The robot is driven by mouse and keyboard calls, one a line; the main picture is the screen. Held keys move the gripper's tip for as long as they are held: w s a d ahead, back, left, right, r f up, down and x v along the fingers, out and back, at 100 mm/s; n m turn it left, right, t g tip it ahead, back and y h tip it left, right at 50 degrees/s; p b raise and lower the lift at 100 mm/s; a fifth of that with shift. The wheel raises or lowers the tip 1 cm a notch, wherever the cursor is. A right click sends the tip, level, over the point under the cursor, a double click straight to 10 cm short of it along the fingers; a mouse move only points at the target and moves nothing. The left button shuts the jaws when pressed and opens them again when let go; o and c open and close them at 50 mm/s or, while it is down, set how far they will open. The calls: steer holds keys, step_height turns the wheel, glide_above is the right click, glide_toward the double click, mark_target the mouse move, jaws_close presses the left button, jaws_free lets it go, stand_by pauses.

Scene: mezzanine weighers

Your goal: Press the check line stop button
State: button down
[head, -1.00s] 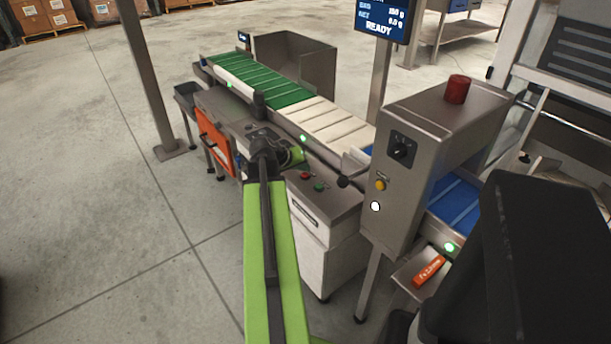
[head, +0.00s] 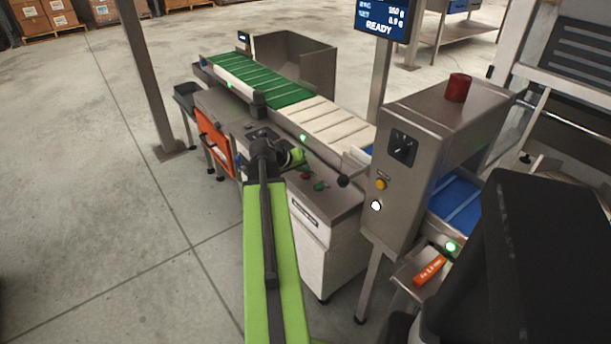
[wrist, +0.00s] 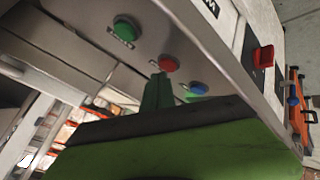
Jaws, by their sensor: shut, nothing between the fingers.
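A red button (head: 306,175) and a green button (head: 320,187) sit on the sloping steel panel of the conveyor's white-fronted cabinet. In the wrist view the red button (wrist: 168,63) lies between the green button (wrist: 125,28) and a blue button (wrist: 198,88). Their labels are too small to read. My gripper (head: 296,157) is over this panel, just left of the red button in the head view. In the wrist view its shut fingertips (wrist: 161,80) show right beside the red button and hide part of the panel. I cannot tell whether they touch it.
A red rotary switch (wrist: 263,58) is on the cabinet's side. The steel housing (head: 398,150) to the right has a black knob, a yellow button (head: 380,184) and a red top lamp (head: 457,88). An orange bar (head: 429,272) lies near it. The floor at left is clear.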

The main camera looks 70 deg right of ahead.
mark_target(303, 175)
steer(key=shift+f+b, duration=0.45)
stand_by(0.3)
steer(key=shift+r, duration=0.1)
steer(key=shift+r+p, duration=0.8)
steer(key=shift+p, duration=0.1)
step_height(303, 175, up, 5)
steer(key=p, duration=0.5)
steer(key=shift+r, duration=0.1)
stand_by(0.5)
